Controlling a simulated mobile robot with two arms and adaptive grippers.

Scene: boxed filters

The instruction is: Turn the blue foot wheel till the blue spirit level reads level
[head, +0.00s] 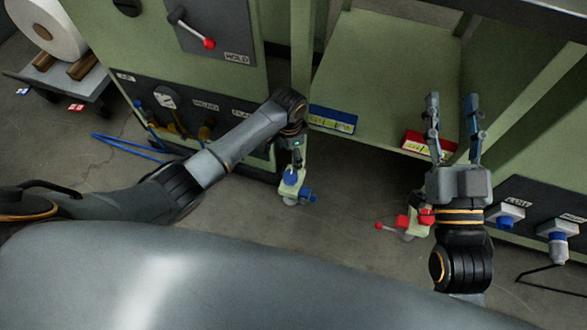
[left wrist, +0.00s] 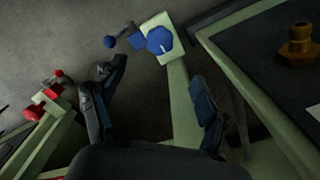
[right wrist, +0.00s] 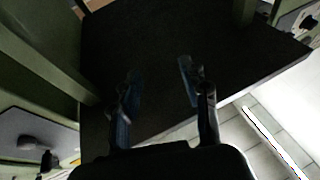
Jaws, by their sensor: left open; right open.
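The blue foot wheel (head: 290,176) sits on a pale green foot, with a blue side knob (head: 308,195) beside it. The wheel also shows in the left wrist view (left wrist: 159,40), just beyond my left gripper (left wrist: 160,75), which is open and empty. In the head view the left gripper (head: 294,158) points down above the wheel, partly hidden by its own arm. The blue spirit level (head: 332,119) lies along the edge of the green shelf; its bubble is too small to read. My right gripper (head: 452,98) is open, empty and raised, apart from the feet.
A red spirit level (head: 418,142) lies on the same shelf edge. A red foot wheel (head: 426,216) and red-tipped lever (head: 385,226) are near my right arm. A dark panel (right wrist: 220,40) fills the right wrist view. Blue hoses (head: 130,147) lie at left.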

